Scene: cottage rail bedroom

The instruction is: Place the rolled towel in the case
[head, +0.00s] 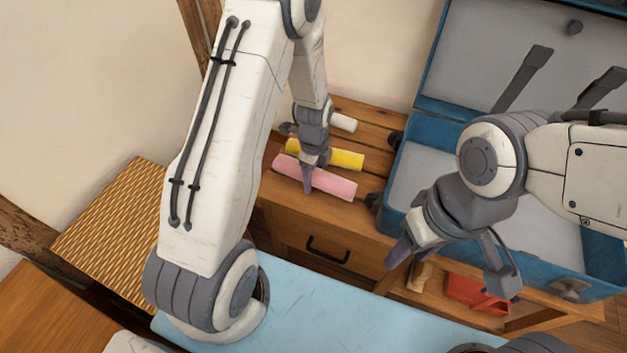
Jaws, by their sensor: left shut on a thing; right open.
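A pink rolled towel (335,186) lies on the slatted wooden bench top, nearest me. A yellow roll (345,158) lies just behind it and a white roll (344,122) farther back. My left gripper (314,172) is shut on the pink roll, one finger crossing its near side; the far finger is partly hidden. The open blue case (397,185) with grey lining stands to the right, its lid (470,50) raised. My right gripper (452,264) is open and empty in front of the case, and my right arm hides part of its inside.
A wooden drawer unit with a dark handle (327,250) is under the rolls. A red bin (476,293) sits low beneath the case. A woven-topped piece (115,230) stands left, and a light blue surface (330,310) lies in front. The visible left inside of the case is empty.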

